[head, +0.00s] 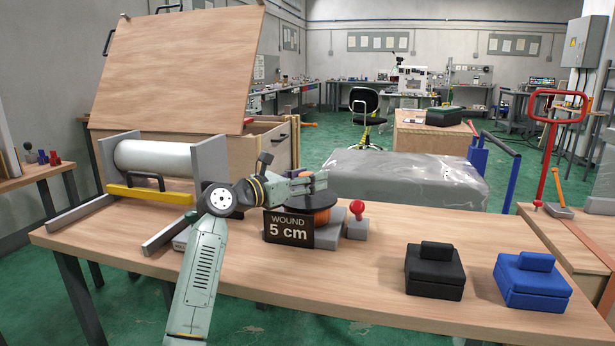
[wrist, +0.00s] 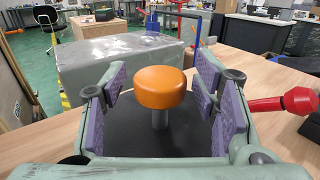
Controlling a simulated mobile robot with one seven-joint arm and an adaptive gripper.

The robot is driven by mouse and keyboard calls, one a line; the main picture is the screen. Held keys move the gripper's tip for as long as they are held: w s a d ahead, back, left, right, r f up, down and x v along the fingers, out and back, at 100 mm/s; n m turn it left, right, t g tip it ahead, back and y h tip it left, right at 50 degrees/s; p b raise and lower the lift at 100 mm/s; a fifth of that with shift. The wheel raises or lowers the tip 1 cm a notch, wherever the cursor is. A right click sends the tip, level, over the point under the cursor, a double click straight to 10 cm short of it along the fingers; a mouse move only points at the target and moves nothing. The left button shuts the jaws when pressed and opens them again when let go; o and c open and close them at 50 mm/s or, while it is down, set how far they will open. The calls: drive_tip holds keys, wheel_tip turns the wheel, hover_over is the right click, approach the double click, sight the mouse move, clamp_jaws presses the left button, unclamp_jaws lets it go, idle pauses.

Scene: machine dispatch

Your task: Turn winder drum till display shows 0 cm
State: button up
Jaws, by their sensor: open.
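The winder drum (head: 320,214) stands on the table with a dark top and an orange band; its display (head: 289,230) reads "WOUND 5 cm". In the wrist view an orange knob (wrist: 161,86) stands on a post above the drum's black top (wrist: 135,128). My gripper (head: 318,182) is over the drum. Its purple-padded fingers are open, one on each side of the knob, and there seems to be space between pads and knob. The arm and gripper hide part of the drum in the head view.
A red-knobbed lever (head: 357,210) stands just right of the drum. A black box (head: 434,272) and a blue box (head: 531,284) sit farther right. A white roll (head: 153,158) in a grey frame with a yellow bar (head: 150,194) is at left. The table front is clear.

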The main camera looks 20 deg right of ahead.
drive_tip(key=shift+c, duration=0.2)
clamp_jaws()
idle(0.5)
